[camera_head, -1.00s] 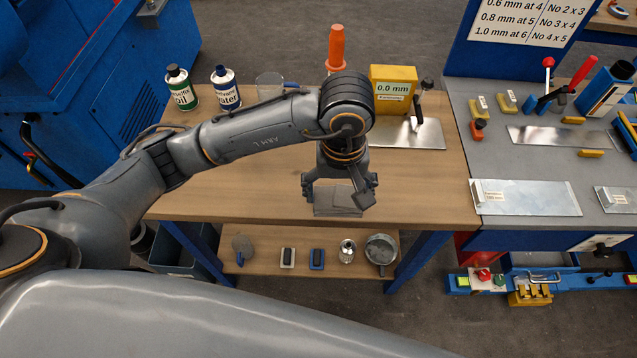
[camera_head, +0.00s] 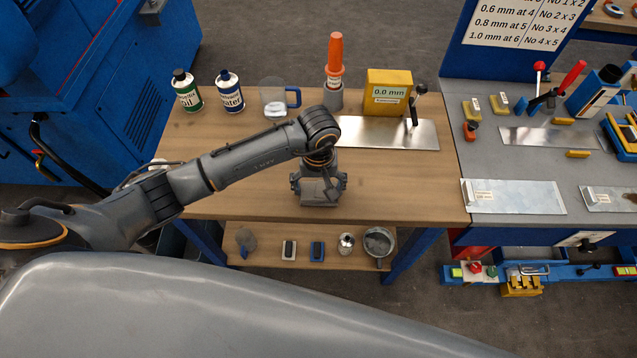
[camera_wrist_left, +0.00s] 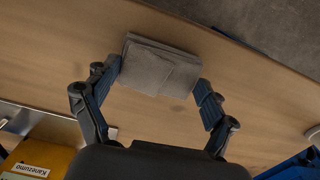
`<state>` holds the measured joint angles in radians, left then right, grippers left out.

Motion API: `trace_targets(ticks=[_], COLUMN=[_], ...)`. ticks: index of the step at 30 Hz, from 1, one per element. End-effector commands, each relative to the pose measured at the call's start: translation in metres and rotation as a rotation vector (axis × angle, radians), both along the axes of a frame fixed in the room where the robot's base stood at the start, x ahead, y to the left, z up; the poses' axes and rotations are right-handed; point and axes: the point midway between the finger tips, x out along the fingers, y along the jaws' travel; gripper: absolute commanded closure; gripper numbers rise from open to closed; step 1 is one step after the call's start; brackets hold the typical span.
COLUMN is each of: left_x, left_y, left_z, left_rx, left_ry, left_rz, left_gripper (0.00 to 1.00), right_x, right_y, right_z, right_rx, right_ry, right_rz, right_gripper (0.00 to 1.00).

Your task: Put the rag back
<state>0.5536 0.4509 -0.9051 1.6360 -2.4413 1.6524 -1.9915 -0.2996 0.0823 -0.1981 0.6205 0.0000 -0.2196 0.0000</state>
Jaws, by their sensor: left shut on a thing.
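The rag is a folded grey cloth (camera_wrist_left: 160,68), seen between the two fingers of my left gripper (camera_wrist_left: 160,78) in the left wrist view. In the head view the rag (camera_head: 319,198) shows under my left gripper (camera_head: 319,190), over the front edge area of the wooden table (camera_head: 400,190). The gripper is shut on the rag and points down. Whether the rag touches the tabletop is hard to tell. My right gripper is not in view.
Behind stand an oil bottle (camera_head: 187,92), a water bottle (camera_head: 229,92), a jug (camera_head: 274,100), an orange-topped tool (camera_head: 335,75) and a yellow gauge box (camera_head: 388,93). A metal sheet (camera_head: 385,134) lies before them. A lower shelf (camera_head: 330,236) holds small items. The table's front right is clear.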

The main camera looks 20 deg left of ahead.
Motion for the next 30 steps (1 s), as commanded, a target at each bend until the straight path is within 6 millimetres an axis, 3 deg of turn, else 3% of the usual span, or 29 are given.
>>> trace_targets(ticks=[7, 8, 9, 10, 24, 30], left_x=[0.000, 0.000, 0.000, 0.000, 0.001, 0.003], left_y=[0.000, 0.000, 0.000, 0.000, 0.000, 0.000], left_z=[-0.004, -0.003, -0.002, -0.002, 0.004, 0.039], left_rx=[0.000, 0.000, 0.000, 0.000, -0.001, 0.000], left_ry=[0.000, 0.000, 0.000, 0.000, -0.003, -0.009], left_rz=[0.000, 0.000, 0.000, 0.000, 0.000, -0.002], left_gripper=[0.41, 0.10, 0.02, 0.00, 0.00, 0.00], right_x=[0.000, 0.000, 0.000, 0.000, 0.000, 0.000], right_y=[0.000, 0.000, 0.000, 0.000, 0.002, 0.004], right_z=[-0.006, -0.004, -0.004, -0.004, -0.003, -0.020], right_rx=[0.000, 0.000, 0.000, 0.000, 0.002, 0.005], right_ry=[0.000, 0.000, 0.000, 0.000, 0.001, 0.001], right_rz=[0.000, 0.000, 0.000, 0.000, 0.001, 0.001], right_gripper=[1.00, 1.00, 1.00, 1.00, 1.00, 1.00])
